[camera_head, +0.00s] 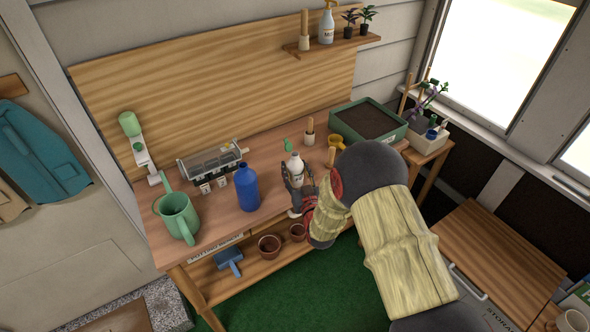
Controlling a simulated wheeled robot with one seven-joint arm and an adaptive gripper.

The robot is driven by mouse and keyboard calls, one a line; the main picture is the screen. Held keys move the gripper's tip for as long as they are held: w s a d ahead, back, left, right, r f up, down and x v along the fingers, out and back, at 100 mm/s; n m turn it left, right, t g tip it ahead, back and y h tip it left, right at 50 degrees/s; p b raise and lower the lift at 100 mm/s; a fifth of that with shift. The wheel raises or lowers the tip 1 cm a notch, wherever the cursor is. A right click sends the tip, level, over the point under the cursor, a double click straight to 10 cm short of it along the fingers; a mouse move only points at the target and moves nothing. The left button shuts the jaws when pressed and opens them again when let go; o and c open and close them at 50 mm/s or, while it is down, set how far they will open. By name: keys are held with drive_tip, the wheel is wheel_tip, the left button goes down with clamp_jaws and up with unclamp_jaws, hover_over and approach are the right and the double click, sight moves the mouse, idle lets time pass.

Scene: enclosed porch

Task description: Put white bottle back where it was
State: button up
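A white bottle (295,164) with a dark label stands out over the middle of the wooden workbench (222,226), near its front edge. My gripper (297,178) comes in from the front right, with a dark finger against each side of the bottle. It looks shut on the bottle's lower body, which the fingers partly hide. The bottle is about upright. I cannot tell whether its base touches the bench. A pale spray bottle (326,27) stands on the small wall shelf (340,42).
A blue bottle (246,188) stands close left of my gripper. Further left are a green watering can (178,217) and a wire rack (212,160). A soil tray (367,121) and yellow item (337,142) lie right. Brown pots (269,246) sit on the lower shelf.

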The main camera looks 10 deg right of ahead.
drive_tip(key=o, duration=0.4)
drive_tip(key=shift+r, duration=0.2)
drive_tip(key=s+p, duration=0.2)
drive_tip(key=s, duration=1)
wheel_tip(320, 180, up, 14)
drive_tip(key=s+g, duration=0.1)
drive_tip(key=g, duration=0.5)
drive_tip(key=s+r+g, duration=0.3)
drive_tip(key=s+r, duration=0.1)
drive_tip(key=s, duration=1)
drive_tip(key=s+r+g, duration=0.3)
drive_tip(key=s+r, duration=0.1)
drive_tip(key=s, duration=0.9)
drive_tip(key=shift+s+r, duration=0.15)
drive_tip(key=shift+s, duration=0.25)
